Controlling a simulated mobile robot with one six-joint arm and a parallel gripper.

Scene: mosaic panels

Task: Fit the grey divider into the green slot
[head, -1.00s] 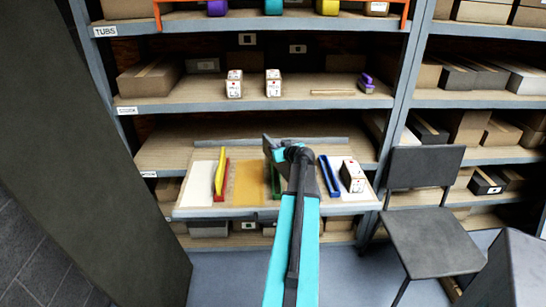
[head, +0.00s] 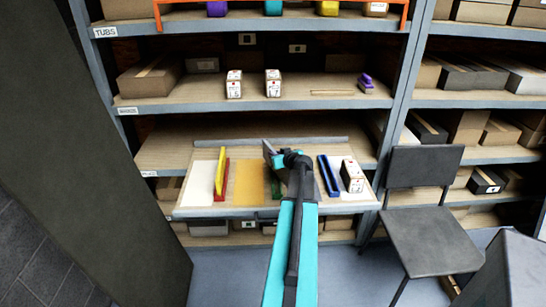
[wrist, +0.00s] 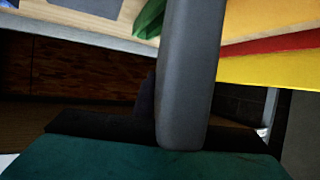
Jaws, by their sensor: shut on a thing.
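The grey divider (head: 268,147) is held by my gripper (head: 275,158), which is shut on it over the middle of the tray board. Much of the divider is hidden behind the gripper and arm. The green slot (head: 276,189) shows only in part beside my arm, left of it. A green piece also shows at the top of the wrist view (wrist: 150,17), partly behind a grey upright shape; I cannot tell whether that shape is a finger or the divider. I cannot tell whether the divider touches the slot.
On the tray board (head: 200,212), a yellow divider (head: 219,170) stands with a red slot (head: 225,178) at left. A blue piece (head: 328,176) and a white box (head: 352,176) stand at right. A shelf (head: 180,105) lies above. A chair (head: 425,205) is at right.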

